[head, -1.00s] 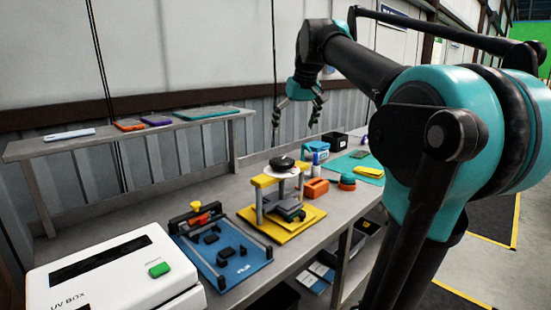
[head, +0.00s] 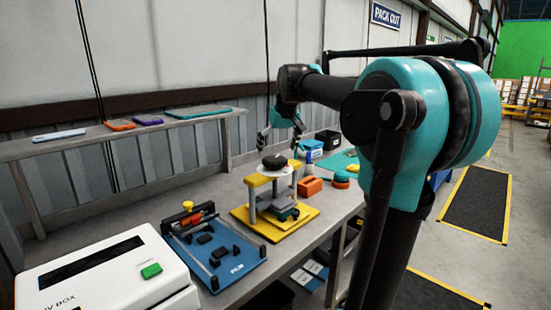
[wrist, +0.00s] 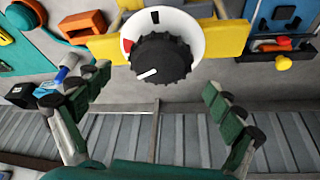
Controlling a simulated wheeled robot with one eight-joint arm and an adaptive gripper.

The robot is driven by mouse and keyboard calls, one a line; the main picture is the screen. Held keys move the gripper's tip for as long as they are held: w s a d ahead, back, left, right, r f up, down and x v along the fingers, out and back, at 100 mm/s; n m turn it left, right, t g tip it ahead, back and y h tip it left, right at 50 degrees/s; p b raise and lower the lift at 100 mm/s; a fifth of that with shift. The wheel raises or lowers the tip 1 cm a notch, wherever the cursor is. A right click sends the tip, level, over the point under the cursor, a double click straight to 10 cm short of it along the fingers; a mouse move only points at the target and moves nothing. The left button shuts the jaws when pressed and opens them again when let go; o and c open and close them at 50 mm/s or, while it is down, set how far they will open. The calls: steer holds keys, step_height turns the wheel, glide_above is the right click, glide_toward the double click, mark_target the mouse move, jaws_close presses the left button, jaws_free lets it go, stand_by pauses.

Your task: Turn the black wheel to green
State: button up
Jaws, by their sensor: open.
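The black wheel (head: 275,162) is a ribbed knob on a white round dial on top of a yellow press-like stand (head: 259,181). In the wrist view the black wheel (wrist: 161,59) has a white pointer line aimed to the lower left. The white dial (wrist: 190,28) shows a red mark at its left and a black mark at its top. No green mark is visible there; part of the dial is hidden by the wheel. My gripper (head: 281,142) is open and empty above and slightly behind the wheel. In the wrist view its fingers (wrist: 157,85) stand apart, either side below the wheel, not touching it.
A blue fixture plate (head: 232,262) and a white UV box (head: 110,275) stand left of the stand. An orange block (head: 310,187), a blue container (head: 309,150) and a black box (head: 328,143) are to its right and behind. A shelf (head: 75,143) runs along the wall.

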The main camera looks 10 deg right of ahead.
mark_target(275, 159)
steer(key=shift+x, duration=2)
steer(key=c, duration=1.2)
steer(key=shift+o, duration=0.2)
steer(key=shift+m, duration=0.6)
steer(key=shift+h, duration=0.3)
steer(key=o, duration=1.2)
steer(key=shift+c, duration=0.2)
steer(key=v, duration=1.2)
